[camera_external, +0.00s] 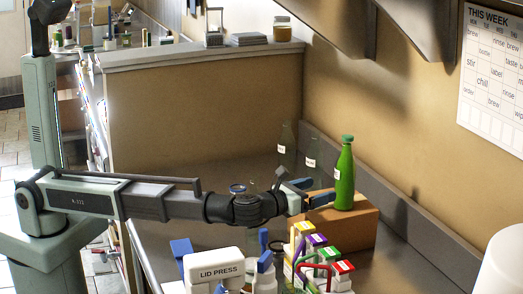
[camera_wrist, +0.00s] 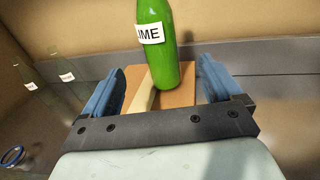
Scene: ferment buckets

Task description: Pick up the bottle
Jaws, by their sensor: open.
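A green bottle (camera_external: 344,178) with a green cap and a white label stands upright on a cardboard box (camera_external: 352,222). In the wrist view the bottle (camera_wrist: 156,50) has a label ending in "IME", and its top is cut off by the frame. The box (camera_wrist: 180,96) shows beneath it. My gripper (camera_external: 316,192) is open and empty, just left of the bottle in the external view. In the wrist view its blue fingers (camera_wrist: 160,84) are spread, with the bottle beyond and between them.
Clear bottles (camera_external: 313,160) stand behind the box, near the wall. A white lid press (camera_external: 214,268) and several coloured-lidded containers (camera_external: 343,268) stand in front. A white rounded object (camera_external: 502,265) is at the lower right. Bare counter (camera_external: 420,240) lies right of the box.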

